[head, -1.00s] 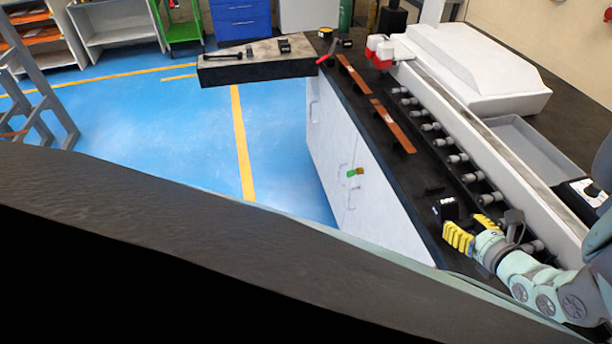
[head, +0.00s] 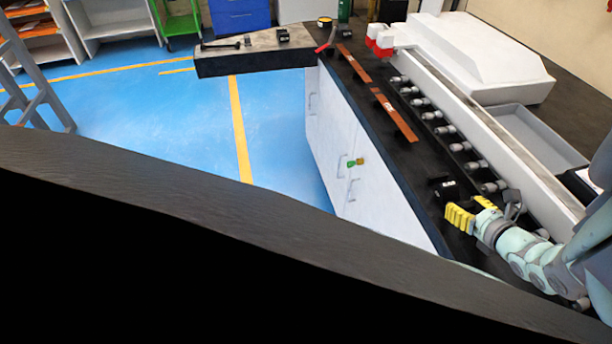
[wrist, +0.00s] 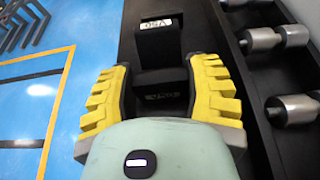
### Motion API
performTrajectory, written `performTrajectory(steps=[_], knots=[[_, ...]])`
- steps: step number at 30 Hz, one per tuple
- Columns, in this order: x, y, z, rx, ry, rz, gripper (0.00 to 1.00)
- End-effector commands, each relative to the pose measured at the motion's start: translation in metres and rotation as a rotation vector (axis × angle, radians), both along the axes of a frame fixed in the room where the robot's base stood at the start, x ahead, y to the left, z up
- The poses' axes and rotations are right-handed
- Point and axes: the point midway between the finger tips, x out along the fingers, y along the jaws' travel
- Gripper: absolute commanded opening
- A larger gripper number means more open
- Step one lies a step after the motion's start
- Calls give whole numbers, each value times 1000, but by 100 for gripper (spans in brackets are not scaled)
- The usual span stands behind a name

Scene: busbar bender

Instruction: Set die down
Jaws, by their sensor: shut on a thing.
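The die is a black block with white labels, and it shows in the head view (head: 444,190) and the wrist view (wrist: 160,45). In the wrist view it has an upright far part and a lower stepped part closer to me. My gripper, with yellow ribbed fingers (head: 472,210), is shut on the die; in the wrist view the fingers (wrist: 162,70) lie on either side of its near part. The die is over the dark bench top, beside the row of rollers. I cannot tell whether its underside touches the bench.
Several grey rollers (head: 460,147) line the bench right of the die, before a long white machine rail (head: 500,130). Copper bars (head: 394,115) lie farther back on the dark bench (head: 440,230). The bench's left edge drops to white cabinet doors (head: 350,165). A grey tray (head: 540,135) sits right.

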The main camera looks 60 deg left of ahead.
Motion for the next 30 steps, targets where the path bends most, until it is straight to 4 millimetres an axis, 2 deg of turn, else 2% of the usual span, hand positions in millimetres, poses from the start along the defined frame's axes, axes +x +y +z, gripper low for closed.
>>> performTrajectory(steps=[17,18,25,30], knots=[[1,2,-6,5,-4,3,8],[0,1,-6,2,-3,4,58],[0,0,-6,0,-2,1,81],[0,0,-7,0,-1,0,81]])
